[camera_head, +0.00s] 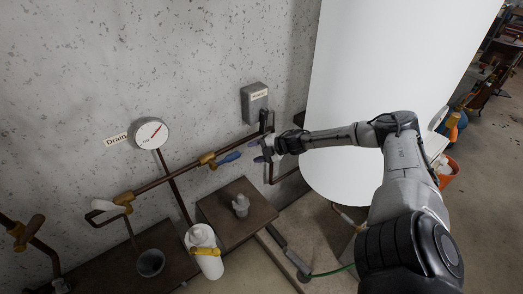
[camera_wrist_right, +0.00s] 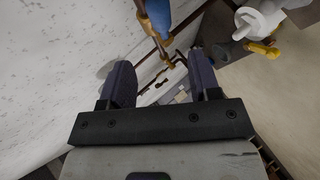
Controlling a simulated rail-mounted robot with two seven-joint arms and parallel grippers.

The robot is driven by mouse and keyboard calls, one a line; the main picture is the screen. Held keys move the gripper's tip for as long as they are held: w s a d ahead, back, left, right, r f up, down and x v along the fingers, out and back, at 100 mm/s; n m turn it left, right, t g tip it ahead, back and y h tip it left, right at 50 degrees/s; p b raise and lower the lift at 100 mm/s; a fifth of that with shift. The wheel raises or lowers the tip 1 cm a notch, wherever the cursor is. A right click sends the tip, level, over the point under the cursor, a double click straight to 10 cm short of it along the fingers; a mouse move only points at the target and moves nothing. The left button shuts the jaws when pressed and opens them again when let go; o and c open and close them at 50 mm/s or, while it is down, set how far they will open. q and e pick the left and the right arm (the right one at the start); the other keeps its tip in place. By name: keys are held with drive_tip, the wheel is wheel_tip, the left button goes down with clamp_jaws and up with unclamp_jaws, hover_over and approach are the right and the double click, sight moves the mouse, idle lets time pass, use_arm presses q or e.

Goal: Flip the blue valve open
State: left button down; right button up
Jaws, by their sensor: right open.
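The blue valve handle (camera_head: 229,157) sticks out to the right from a brass valve body (camera_head: 208,160) on the rusty wall pipe. My right gripper (camera_head: 254,151) is open, just to the right of the handle's free end, with its fingers pointing at it. In the right wrist view the blue handle (camera_wrist_right: 158,14) shows at the top, beyond the open fingers of the right gripper (camera_wrist_right: 160,62). The handle looks apart from both fingers. My left gripper is not in view.
A pressure gauge (camera_head: 151,133) and a grey wall box (camera_head: 254,102) are near the pipe. A white bottle (camera_head: 205,252) and a small grey fitting (camera_head: 241,205) stand below. A large white tank (camera_head: 390,60) stands behind my right arm.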

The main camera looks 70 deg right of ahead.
drive_tip(key=shift+v, duration=1.1)
